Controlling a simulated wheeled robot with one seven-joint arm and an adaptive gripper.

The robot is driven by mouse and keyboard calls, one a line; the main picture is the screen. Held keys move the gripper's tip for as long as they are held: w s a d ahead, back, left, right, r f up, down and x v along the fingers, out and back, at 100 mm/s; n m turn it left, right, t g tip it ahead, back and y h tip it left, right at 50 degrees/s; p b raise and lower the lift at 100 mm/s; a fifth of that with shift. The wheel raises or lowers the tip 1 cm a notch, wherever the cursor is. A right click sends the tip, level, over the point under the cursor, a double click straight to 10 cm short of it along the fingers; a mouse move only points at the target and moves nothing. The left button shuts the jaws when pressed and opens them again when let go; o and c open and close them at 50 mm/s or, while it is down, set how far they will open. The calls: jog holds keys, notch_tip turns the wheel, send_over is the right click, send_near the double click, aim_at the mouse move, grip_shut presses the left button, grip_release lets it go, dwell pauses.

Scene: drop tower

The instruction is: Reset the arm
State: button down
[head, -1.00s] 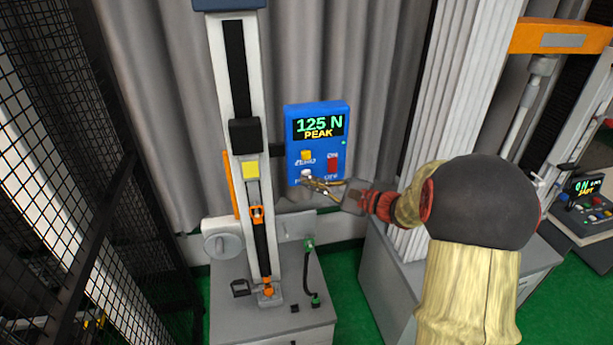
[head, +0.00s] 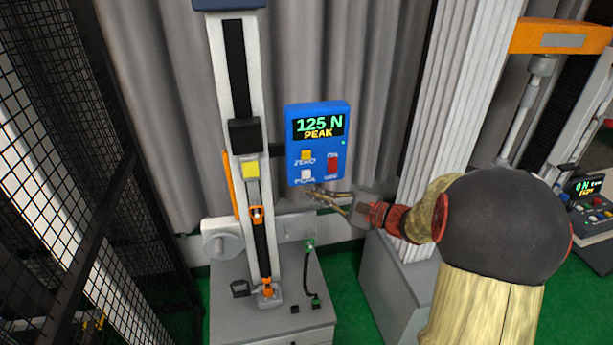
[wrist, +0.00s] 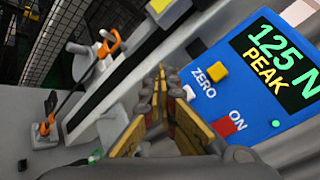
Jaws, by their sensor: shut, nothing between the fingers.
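My gripper (head: 318,194) is shut and empty just below and in front of the blue control box in the head view. In the wrist view the closed fingers (wrist: 162,85) point toward the box's lower edge. The blue box (head: 316,152) reads "125 N PEAK" and carries a yellow ZERO button (head: 306,155), a white PEAK button (head: 306,175) and a red ON switch (head: 332,165). In the wrist view the fingers partly hide the white button, and a gap between them and the box cannot be judged.
The tower column (head: 243,100) stands left of the box, with an orange-ended strap (head: 261,245) clamped along it. A grey base (head: 265,325) carries a green-ended cable (head: 309,275). A mesh fence (head: 50,130) is at left, a second machine (head: 560,38) at right.

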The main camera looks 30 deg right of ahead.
dwell(0.4)
jog(key=s+a+f+n+g+h+b, duration=0.1)
jog(key=s+a+f+n+g, duration=0.4)
jog(key=s, duration=0.4)
jog(key=s+a+f+n+g+h+b, duration=0.1)
jog(key=s+a+f+n+g+h, duration=0.1)
jog(key=s+a+f+n+g, duration=0.45)
jog(key=s+d+r+n+h+b, duration=0.1)
jog(key=s+r+n+h+b, duration=0.1)
jog(key=s+n+h, duration=0.55)
jog(key=s+a+r+n+t+y+b, duration=0.1)
jog(key=s+a+r+t+y+b, duration=0.1)
jog(key=a+r, duration=0.2)
jog(key=shift+s+a+r, duration=0.15)
jog(key=shift+s+a, duration=0.05)
jog(key=shift+a, duration=0.55)
dwell(1.4)
